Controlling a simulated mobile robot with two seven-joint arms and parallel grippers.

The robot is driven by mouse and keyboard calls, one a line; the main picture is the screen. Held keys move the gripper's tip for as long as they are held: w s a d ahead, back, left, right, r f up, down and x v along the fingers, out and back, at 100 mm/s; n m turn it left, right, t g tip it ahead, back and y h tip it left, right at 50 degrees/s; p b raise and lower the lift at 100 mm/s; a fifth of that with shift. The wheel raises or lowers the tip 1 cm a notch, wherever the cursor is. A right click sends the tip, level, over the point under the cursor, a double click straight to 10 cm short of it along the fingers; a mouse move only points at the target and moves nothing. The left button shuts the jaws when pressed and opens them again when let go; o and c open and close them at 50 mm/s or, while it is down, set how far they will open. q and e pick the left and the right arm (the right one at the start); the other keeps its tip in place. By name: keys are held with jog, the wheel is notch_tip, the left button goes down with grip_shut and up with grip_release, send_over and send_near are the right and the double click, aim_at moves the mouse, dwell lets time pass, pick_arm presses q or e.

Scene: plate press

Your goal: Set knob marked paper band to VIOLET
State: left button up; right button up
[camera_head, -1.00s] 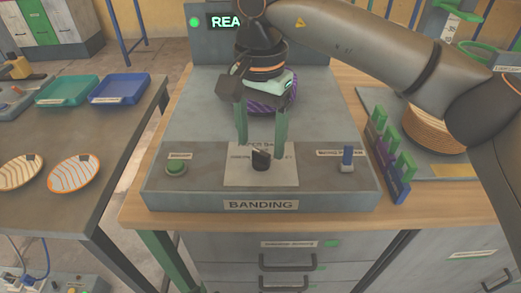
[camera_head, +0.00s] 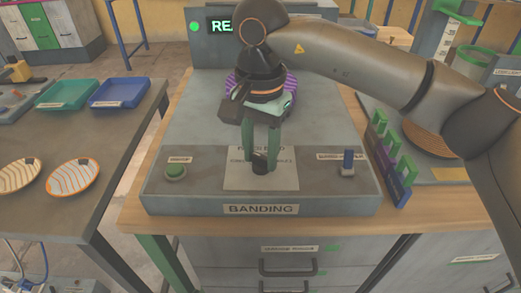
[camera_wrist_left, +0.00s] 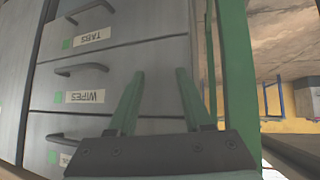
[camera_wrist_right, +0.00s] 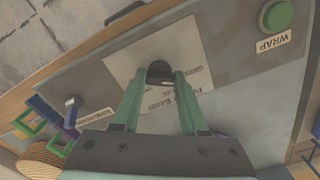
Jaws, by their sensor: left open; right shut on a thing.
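The black knob (camera_head: 259,162) stands on a pale label plate (camera_head: 250,180) on the front of the grey machine marked BANDING. My right gripper (camera_head: 260,160) comes down from above with its green fingers closed on the knob. The right wrist view shows the knob (camera_wrist_right: 160,73) between the two fingertips, with print on the plate partly covered by the fingers. The pointer's setting cannot be read. My left gripper (camera_wrist_left: 158,75) shows only in its wrist view, open and empty, in front of grey drawers.
A purple striped plate (camera_head: 291,84) lies behind the gripper. A green and blue rack (camera_head: 392,160) stands at the machine's right. Trays and striped plates lie on the left table.

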grip_shut()
jog(key=shift+m, duration=0.3)
jog(key=m, duration=0.5)
jog(key=shift+m, duration=0.3)
jog(key=m, duration=0.5)
jog(key=shift+w, duration=0.1)
jog(key=m, duration=0.8)
jog(key=shift+w+m+b, duration=0.1)
jog(key=shift+m+b, duration=0.2)
jog(key=shift+b, duration=0.05)
jog(key=shift+m, duration=2.1)
jog(key=o, duration=0.8)
grip_release()
